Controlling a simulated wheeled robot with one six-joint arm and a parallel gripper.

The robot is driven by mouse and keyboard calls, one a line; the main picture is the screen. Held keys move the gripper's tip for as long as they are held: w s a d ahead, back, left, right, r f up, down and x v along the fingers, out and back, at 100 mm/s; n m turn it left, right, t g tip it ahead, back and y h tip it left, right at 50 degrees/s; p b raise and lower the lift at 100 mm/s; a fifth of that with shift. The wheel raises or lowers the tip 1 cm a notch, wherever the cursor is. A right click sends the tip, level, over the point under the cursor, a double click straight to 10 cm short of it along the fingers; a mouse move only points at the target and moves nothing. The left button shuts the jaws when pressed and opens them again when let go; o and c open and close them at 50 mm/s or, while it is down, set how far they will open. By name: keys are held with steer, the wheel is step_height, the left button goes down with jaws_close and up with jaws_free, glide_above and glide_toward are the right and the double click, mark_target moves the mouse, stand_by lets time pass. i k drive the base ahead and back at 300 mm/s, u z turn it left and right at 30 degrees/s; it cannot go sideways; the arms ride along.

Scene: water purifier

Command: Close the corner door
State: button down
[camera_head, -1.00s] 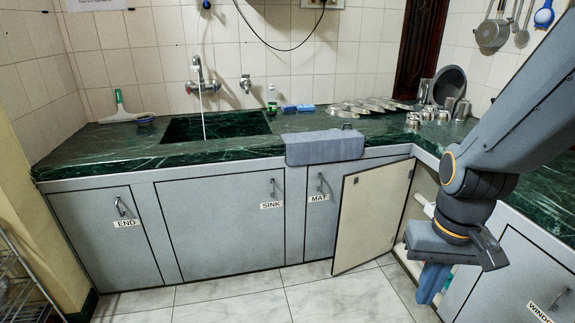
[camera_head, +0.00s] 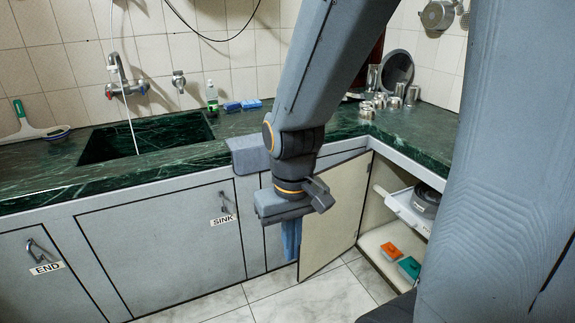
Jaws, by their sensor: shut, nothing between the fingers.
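The corner door (camera_head: 338,205) stands open, and its cream inner face shows to the left of the open corner cabinet (camera_head: 375,245). My gripper (camera_head: 291,252) points down with its blue fingers together and empty. It overlaps the left, free-edge part of the door in the picture. I cannot tell whether it touches the door. My wrist and arm hide the upper left of the door and most of the MAT door behind.
Inside the cabinet are a white shelf unit (camera_head: 405,212), an orange item (camera_head: 391,251) and a green item (camera_head: 409,267). A grey mat (camera_head: 247,156) hangs over the green counter edge (camera_head: 200,160). Metal cups (camera_head: 395,98) stand on the counter. White floor tiles are open below.

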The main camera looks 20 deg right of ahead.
mark_target(326, 236)
steer(key=z, duration=0.2)
steer(key=i, duration=0.95)
steer(key=z, duration=1)
steer(key=i, duration=0.5)
steer(key=z, duration=0.4)
